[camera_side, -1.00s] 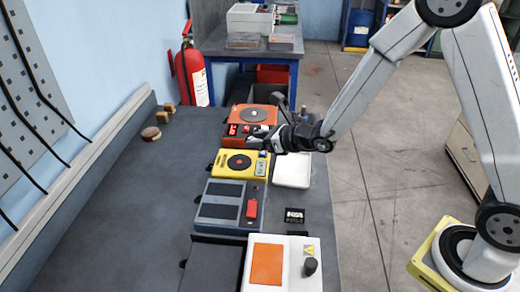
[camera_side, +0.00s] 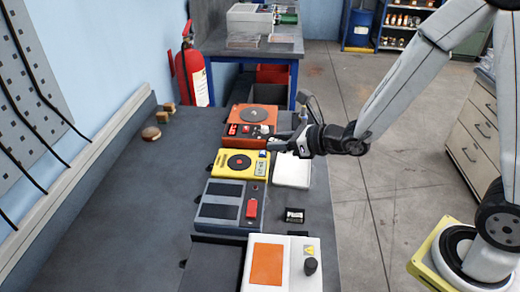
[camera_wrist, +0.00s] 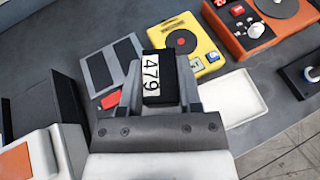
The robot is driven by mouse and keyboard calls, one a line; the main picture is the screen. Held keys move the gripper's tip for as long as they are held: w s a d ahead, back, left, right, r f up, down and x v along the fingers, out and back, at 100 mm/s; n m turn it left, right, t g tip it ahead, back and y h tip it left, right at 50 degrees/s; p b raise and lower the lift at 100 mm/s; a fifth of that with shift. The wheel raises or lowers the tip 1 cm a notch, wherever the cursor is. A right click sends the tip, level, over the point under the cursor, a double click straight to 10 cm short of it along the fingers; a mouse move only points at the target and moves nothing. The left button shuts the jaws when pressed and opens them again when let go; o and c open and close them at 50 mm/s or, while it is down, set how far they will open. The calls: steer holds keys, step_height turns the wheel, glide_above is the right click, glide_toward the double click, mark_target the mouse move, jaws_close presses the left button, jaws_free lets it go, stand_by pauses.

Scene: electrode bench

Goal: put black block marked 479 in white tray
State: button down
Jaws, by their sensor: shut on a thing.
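The black block marked 479 (camera_wrist: 158,68) is between the fingers of my gripper (camera_wrist: 160,90) in the wrist view, its white label facing the camera. The gripper is shut on it. The white tray (camera_side: 293,173) lies flat on the bench and looks empty. It also shows in the wrist view (camera_wrist: 238,100), to the right of the held block.
A yellow device (camera_side: 241,163) and an orange device (camera_side: 250,125) stand left of and behind the tray. A grey device (camera_side: 230,205) and a white box with an orange panel (camera_side: 280,265) stand nearer. A small black labelled block (camera_side: 295,215) lies on the bench in front of the tray.

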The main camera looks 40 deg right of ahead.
stand_by(0.3)
steer(key=w+d+r+m+h, duration=0.1)
steer(key=w+d+r, duration=0.2)
steer(key=d+r, duration=0.4)
steer(key=shift+n+y, duration=0.6)
steer(key=shift+y, duration=0.1)
steer(key=s+a+f, duration=0.1)
steer(key=a+f, duration=0.1)
steer(key=s+a+f, duration=0.1)
steer(key=a+f, duration=0.1)
steer(key=s+a+f, duration=0.1)
steer(key=a+f, duration=0.2)
steer(key=shift+w, duration=0.1)
steer(key=w+f, duration=0.2)
steer(key=w, duration=0.2)
steer(key=w+a+f, duration=0.1)
steer(key=w+f, duration=0.2)
steer(key=w, duration=0.1)
steer(key=w+f, duration=0.2)
steer(key=w, duration=0.2)
steer(key=shift+a+f, duration=0.35)
steer(key=shift+f, duration=0.05)
steer(key=shift+w+f, duration=0.3)
steer(key=shift+f, duration=0.1)
